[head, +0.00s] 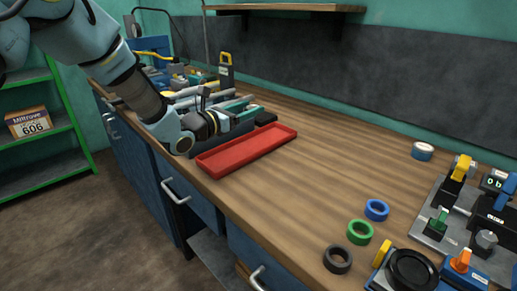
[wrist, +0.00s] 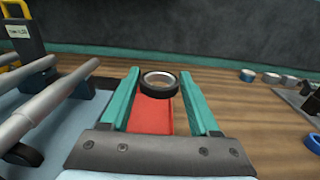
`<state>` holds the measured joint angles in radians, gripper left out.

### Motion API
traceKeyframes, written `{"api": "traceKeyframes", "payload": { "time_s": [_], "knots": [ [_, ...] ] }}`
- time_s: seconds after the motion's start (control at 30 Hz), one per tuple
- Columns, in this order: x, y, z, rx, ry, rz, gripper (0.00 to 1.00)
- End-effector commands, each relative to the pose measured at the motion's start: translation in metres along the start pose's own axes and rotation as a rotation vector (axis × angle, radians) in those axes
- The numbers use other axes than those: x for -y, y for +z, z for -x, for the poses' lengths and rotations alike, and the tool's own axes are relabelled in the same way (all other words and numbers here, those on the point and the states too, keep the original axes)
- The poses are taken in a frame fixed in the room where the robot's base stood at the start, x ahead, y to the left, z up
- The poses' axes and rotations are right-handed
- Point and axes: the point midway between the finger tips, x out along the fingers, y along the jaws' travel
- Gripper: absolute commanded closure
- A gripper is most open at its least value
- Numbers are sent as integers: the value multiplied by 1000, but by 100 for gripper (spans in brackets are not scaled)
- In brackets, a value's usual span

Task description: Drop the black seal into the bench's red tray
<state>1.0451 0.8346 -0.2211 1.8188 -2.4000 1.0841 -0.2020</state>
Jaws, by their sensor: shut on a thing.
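My gripper (head: 252,111) is over the bench by the red tray, its teal fingers shut on a black ring, the black seal (wrist: 159,88). The seal sits between the fingertips in the wrist view, with a pale inner face. In the head view it is a small dark shape (head: 265,118) by the tray's back edge. The shallow red tray (head: 247,150) lies near the bench's front edge and looks empty. In the wrist view the tray (wrist: 152,117) shows between the fingers, below the seal. The exact height of the seal above the tray is hard to tell.
Pipes and tools (head: 185,85) crowd the bench left of the tray. At right are a dark grey ring (head: 337,268), a green ring (head: 360,240), a blue ring (head: 377,217), a white-topped roll (head: 422,151) and a control panel (head: 465,220). The bench middle is clear.

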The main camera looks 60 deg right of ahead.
Motion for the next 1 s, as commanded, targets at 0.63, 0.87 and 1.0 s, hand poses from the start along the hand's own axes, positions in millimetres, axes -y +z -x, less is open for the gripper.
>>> {"api": "traceKeyframes", "payload": {
  "time_s": [0.63, 0.87, 1.0],
  "knots": [
    [0, -57, 0, -1, 0, -1, 90],
    [0, -59, 0, 0, 1, -1, 90],
    [0, -59, 0, 0, 1, -1, 30]
  ]
}}
